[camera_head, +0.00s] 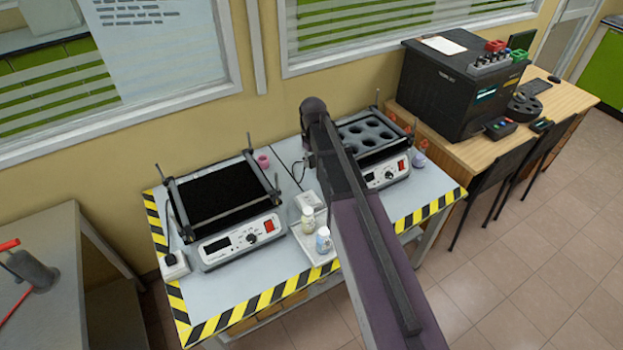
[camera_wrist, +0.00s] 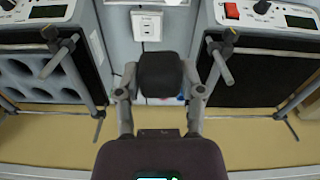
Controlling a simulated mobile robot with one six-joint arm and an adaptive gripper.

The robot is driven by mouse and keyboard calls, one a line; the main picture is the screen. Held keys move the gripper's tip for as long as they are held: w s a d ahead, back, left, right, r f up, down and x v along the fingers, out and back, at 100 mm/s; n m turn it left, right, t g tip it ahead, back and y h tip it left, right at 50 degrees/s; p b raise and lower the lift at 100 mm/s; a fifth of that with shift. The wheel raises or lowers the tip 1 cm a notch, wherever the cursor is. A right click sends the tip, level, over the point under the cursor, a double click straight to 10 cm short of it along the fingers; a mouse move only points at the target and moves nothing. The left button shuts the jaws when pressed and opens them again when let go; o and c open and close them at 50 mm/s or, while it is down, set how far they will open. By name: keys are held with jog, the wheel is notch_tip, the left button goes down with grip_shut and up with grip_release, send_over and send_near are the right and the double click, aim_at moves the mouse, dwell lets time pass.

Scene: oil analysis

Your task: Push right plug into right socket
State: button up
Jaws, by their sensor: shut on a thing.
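My gripper (camera_wrist: 160,82) is in the wrist view, its two fingers closed on either side of a dark block, which I take to be the right plug (camera_wrist: 160,72). The plug's far side and prongs are hidden. A white socket box (camera_wrist: 147,26) with small dark holes lies beyond the plug, in the gap between the two machines; the plug appears apart from it. In the head view my arm hides the gripper and plug. A white box (camera_head: 308,199) on the table between the machines looks like the same socket. Another white socket (camera_head: 175,265) stands at the table's left edge.
Two small bottles (camera_head: 308,220) (camera_head: 323,240) stand close to the white box. A black cable (camera_head: 298,172) runs behind.

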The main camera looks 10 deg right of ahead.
jog(key=shift+w, duration=0.2)
jog(key=shift+d, duration=0.15)
jog(key=shift+w+f, duration=0.1)
jog(key=shift+f, duration=0.1)
jog(key=m+b, duration=0.1)
jog(key=b, duration=2.1)
send_over(308, 199)
notch_tip(308, 199, down, 22)
jog(key=shift+r, duration=0.1)
jog(key=shift+b, duration=0.3)
jog(key=shift+f+b, duration=2.7)
jog(key=shift+f, duration=0.15)
